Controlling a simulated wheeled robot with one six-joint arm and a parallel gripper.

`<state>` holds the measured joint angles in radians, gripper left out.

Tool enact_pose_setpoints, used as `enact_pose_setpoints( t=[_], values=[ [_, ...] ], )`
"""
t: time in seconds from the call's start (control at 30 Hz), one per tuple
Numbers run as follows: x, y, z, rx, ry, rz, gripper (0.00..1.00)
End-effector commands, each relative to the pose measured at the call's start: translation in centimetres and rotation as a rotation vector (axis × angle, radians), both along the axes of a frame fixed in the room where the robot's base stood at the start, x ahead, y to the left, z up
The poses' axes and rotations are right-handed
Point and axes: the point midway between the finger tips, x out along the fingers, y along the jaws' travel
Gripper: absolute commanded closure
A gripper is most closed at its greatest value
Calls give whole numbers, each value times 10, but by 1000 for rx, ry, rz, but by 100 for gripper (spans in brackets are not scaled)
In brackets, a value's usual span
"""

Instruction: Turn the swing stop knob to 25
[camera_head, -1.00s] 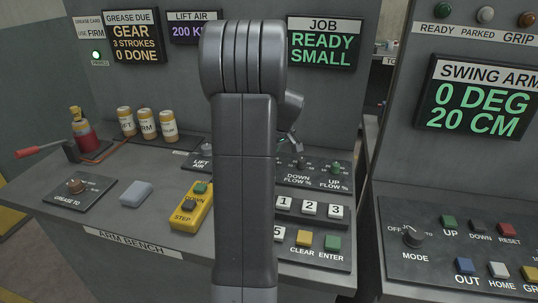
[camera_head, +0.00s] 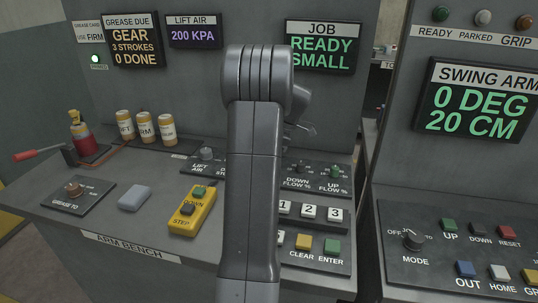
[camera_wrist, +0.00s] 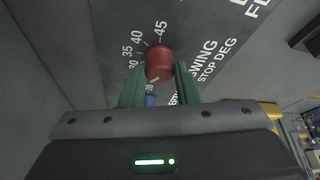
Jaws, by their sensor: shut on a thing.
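In the wrist view the red swing stop knob (camera_wrist: 159,62) stands on a dark panel marked SWING STOP DEG (camera_wrist: 212,62). White numbers 30, 35, 40 and 45 curve around its left and upper side. The lower numbers are covered by my gripper, and I cannot tell which number the knob points at. My gripper (camera_wrist: 159,78) is shut on the knob, with one green finger on each side of it. In the head view my arm stands in front of the bench and hides the knob.
The swing arm display (camera_head: 478,110) reads 0 DEG, 20 CM. The down and up flow knobs (camera_head: 335,173), a number keypad (camera_head: 310,211) and a yellow step pendant (camera_head: 190,212) are on the bench. A mode knob (camera_head: 413,239) sits on the right panel.

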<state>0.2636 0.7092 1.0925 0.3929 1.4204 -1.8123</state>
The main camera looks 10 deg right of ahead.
Motion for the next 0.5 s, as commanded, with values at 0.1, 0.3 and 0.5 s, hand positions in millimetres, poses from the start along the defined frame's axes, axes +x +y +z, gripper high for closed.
enact_pose_setpoints(
  t=[0.1,0.3,0.5],
  values=[
    [1,-1,1,-1,2,108,95],
    [2,0,1,-1,2,271,95],
    [3,0,0,-2,1,394,95]
  ],
)
